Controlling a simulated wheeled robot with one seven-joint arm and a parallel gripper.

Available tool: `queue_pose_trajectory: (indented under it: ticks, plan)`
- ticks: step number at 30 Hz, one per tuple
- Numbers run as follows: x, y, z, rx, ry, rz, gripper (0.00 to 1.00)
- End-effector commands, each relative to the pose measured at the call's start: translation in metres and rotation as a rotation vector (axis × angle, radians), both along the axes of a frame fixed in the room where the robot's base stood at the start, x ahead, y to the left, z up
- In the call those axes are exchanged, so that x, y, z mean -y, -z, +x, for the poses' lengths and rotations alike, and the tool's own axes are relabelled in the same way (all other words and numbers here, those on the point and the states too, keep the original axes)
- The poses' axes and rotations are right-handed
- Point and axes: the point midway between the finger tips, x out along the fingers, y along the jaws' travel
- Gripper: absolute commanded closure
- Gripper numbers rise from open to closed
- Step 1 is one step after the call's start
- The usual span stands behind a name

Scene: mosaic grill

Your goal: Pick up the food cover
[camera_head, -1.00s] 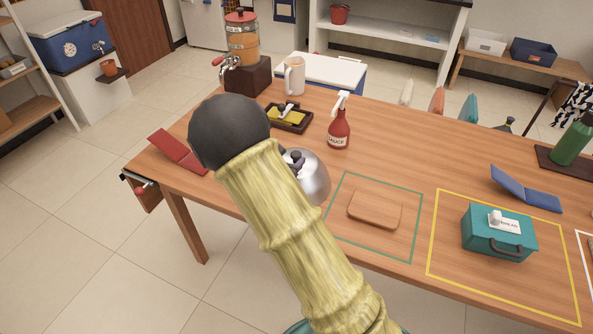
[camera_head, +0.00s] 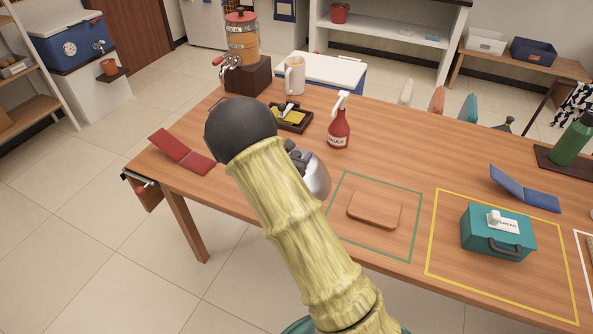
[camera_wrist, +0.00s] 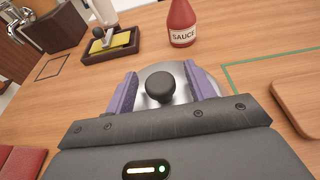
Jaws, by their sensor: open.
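The food cover (camera_wrist: 178,75) is a silver metal dome with a black round knob (camera_wrist: 160,87) on top. In the wrist view it sits on the table with the knob between the two purple fingers of my gripper (camera_wrist: 161,88). The fingers are open, one on each side of the knob, with space between. In the head view the food cover (camera_head: 318,178) is partly hidden behind my arm, and only its right side shows. My gripper (camera_head: 296,155) is mostly hidden there too.
A red sauce bottle (camera_head: 339,128) stands just behind the cover. A dark tray with a yellow item (camera_head: 290,117) is behind left. A wooden board (camera_head: 375,209) lies in a green outline to the right. A red folder (camera_head: 182,152) lies left, and a teal box (camera_head: 497,232) stands right.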

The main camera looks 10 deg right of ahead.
Motion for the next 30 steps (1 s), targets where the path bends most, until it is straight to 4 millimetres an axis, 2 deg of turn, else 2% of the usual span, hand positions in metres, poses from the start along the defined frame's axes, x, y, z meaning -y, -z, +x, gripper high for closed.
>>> queue_pose_trajectory:
  ticks: [8,15,17,26,30]
  plan:
    - [0.000,0.000,0.000,0.000,0.000,0.000,0.46]
    - [0.000,0.000,0.000,0.000,0.000,0.000,0.91]
    - [0.000,0.000,0.000,0.000,0.000,0.000,1.00]
    - [0.000,-0.002,0.000,0.002,0.000,0.000,1.00]
    - [0.000,-0.010,0.000,0.004,0.000,0.001,1.00]
